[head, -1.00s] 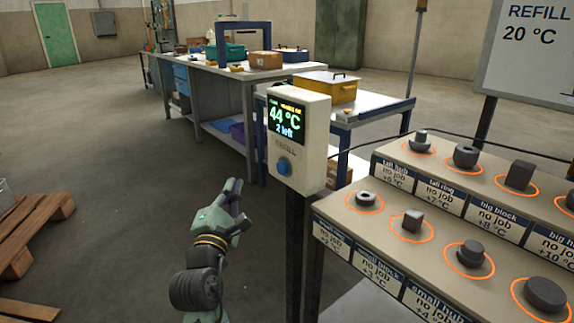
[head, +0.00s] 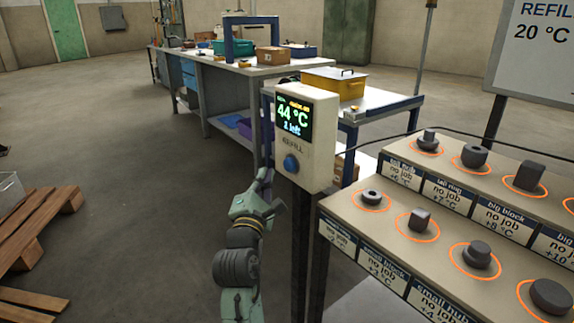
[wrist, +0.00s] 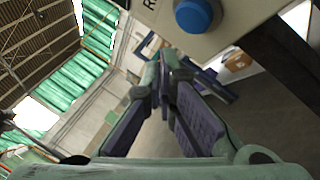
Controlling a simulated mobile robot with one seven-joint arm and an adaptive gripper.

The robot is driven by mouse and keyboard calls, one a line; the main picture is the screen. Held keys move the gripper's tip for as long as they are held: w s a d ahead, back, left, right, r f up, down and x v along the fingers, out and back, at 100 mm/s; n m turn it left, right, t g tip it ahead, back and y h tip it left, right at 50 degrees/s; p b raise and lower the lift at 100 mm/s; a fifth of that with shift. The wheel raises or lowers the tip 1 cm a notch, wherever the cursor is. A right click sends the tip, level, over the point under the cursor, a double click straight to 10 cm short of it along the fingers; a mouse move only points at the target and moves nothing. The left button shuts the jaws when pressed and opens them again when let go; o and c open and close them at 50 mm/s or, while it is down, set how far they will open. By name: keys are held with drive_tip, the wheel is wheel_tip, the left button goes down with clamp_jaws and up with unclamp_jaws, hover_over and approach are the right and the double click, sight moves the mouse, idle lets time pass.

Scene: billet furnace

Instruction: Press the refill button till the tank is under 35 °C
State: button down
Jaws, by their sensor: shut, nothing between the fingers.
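The refill box (head: 309,142) is a pale post-mounted box with a dark display (head: 292,119) reading 44 °C and "1 left". The small text at its top is too small to read surely. The blue refill button (head: 291,165) sits below the word REFILL. It also shows at the top of the wrist view (wrist: 194,14). My gripper (head: 265,179) is shut and empty, just left of and slightly below the button. In the wrist view its fingertips (wrist: 163,70) meet below and left of the button, apart from it. The tank itself cannot be made out.
A stepped rack (head: 345,213) with dark metal parts in orange rings and "no job" labels stands right of the box. A sign (head: 540,50) reads REFILL 20 °C. A workbench (head: 225,120) stands behind; pallets (head: 40,225) lie at left. The floor between is clear.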

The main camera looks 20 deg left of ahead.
drive_tip(key=shift+w+d+p, duration=0.55)
drive_tip(key=shift+w+d, duration=0.2)
drive_tip(key=shift+w, duration=0.25)
drive_tip(key=shift+w+d, duration=0.1)
idle(0.7)
drive_tip(key=shift+w+d+p, duration=0.2)
drive_tip(key=shift+w+p, duration=0.05)
drive_tip(key=shift+p, duration=0.2)
drive_tip(key=shift+w+d+p, duration=0.35)
drive_tip(key=shift+w+p, duration=0.1)
drive_tip(key=shift+p, duration=0.05)
idle(0.7)
drive_tip(key=shift+s+a, duration=0.6)
drive_tip(key=shift+s, duration=0.2)
drive_tip(key=shift+s+a+b, duration=0.25)
drive_tip(key=shift+s+a, duration=0.55)
drive_tip(key=shift+s, duration=0.2)
drive_tip(key=shift+s+a+b, duration=0.2)
drive_tip(key=shift+s+a, duration=0.55)
drive_tip(key=shift+s, duration=0.25)
